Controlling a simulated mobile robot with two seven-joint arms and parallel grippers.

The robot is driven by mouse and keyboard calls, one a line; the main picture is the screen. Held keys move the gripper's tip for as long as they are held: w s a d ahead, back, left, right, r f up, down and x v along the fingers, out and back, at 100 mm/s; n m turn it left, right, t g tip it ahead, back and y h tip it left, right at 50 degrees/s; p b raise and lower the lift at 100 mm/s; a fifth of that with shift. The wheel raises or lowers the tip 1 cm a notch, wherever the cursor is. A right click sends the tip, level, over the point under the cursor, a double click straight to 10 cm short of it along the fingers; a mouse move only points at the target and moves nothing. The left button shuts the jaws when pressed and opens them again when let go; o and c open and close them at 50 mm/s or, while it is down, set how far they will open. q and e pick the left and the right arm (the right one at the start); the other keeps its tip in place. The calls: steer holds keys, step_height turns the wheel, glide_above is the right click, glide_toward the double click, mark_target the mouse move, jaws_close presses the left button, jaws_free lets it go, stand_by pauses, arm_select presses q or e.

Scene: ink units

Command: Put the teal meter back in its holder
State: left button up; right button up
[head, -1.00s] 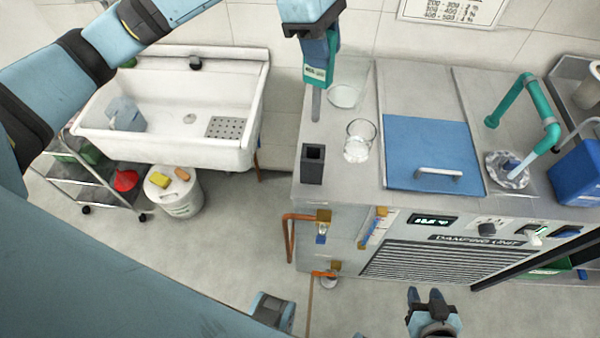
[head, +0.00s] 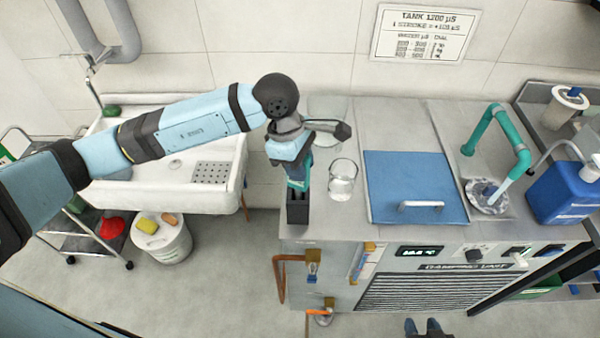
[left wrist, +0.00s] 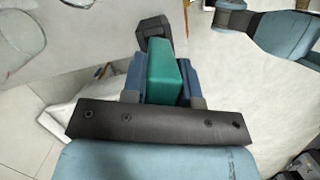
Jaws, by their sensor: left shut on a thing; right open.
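The teal meter (head: 297,185) is held in my left gripper (head: 298,173), which is shut on it. It also shows as a teal block between the blue fingers in the left wrist view (left wrist: 165,75). The holder, a dark upright box (head: 297,213), stands at the left front of the counter. The meter is upright over the holder's mouth; its grey probe seen earlier no longer shows, and I cannot tell how deep it sits. The holder's dark end shows past the meter in the left wrist view (left wrist: 152,30). My right gripper (head: 423,326) is open and empty at the bottom edge.
A glass beaker (head: 343,180) stands close right of the holder, with another glass (head: 325,145) behind, partly hidden by my arm. A blue lid (head: 415,185) and a teal tap (head: 505,135) are further right. A white sink (head: 170,165) is at left.

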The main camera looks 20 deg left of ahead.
mark_target(298, 185)
arm_select(q)
step_height(298, 185, down, 3)
steer(key=shift+f, duration=0.2)
steer(key=shift+f, duration=0.2)
steer(key=o, duration=1)
steer(key=shift+c, duration=0.2)
steer(key=shift+r, duration=0.1)
